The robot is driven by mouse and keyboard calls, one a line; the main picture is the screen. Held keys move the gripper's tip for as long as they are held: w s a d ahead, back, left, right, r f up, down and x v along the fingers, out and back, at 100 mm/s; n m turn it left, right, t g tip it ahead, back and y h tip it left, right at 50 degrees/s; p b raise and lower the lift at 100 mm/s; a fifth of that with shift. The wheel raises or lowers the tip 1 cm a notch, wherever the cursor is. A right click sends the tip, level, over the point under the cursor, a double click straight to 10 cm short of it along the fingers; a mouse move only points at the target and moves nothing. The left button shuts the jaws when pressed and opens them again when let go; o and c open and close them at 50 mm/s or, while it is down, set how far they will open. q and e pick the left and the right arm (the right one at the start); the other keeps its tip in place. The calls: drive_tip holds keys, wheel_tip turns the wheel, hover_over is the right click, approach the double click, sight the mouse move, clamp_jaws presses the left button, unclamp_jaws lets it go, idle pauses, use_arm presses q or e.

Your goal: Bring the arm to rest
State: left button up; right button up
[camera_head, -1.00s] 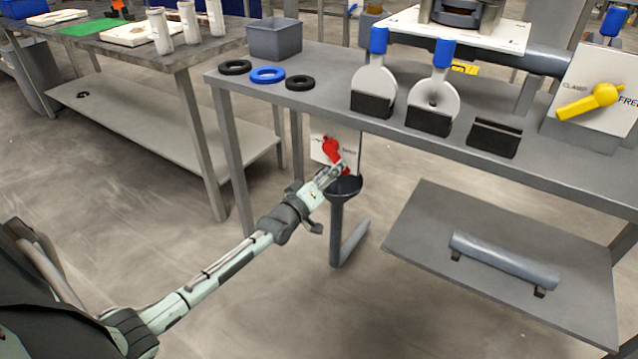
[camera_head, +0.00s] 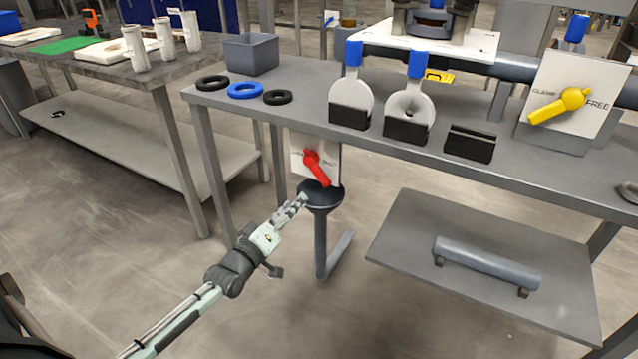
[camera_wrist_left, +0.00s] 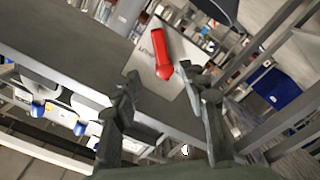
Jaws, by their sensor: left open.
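My left gripper (camera_head: 291,208) is open and empty, in front of the table's lower left part and just left of the dark funnel (camera_head: 320,196) on its stand. In the left wrist view its two fingers (camera_wrist_left: 160,100) are spread with nothing between them. A red lever (camera_head: 317,168) on a white panel (camera_head: 300,160) is just above and beyond the gripper. The lever also shows in the left wrist view (camera_wrist_left: 161,54), beyond the fingertips and apart from them. My right gripper is not in view.
The grey table (camera_head: 300,82) carries rings, a grey bin (camera_head: 250,53), blue-handled plates (camera_head: 350,95) and a yellow lever (camera_head: 560,105) on a white panel. A lower shelf (camera_head: 400,240) holds a grey pipe (camera_head: 487,262). Open floor lies left of my left arm.

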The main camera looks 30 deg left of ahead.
use_arm(q)
drive_tip(key=s+d+f+m+g, duration=0.35)
drive_tip(key=s+f, duration=0.25)
drive_tip(key=f, duration=0.2)
drive_tip(key=s+d+f+m+g, duration=0.3)
drive_tip(key=s+d+f+g, duration=0.2)
drive_tip(key=f, duration=0.3)
drive_tip(key=s+f+m+g, duration=0.2)
drive_tip(key=s+f+g, duration=0.1)
drive_tip(key=s, duration=0.4)
drive_tip(key=s+f+m+g+y, duration=0.1)
drive_tip(key=s+f+m+g, duration=0.1)
drive_tip(key=s, duration=0.6)
drive_tip(key=shift+s+d+f+g, duration=0.25)
drive_tip(key=shift+d+f+g, duration=0.25)
drive_tip(key=shift+g, duration=0.25)
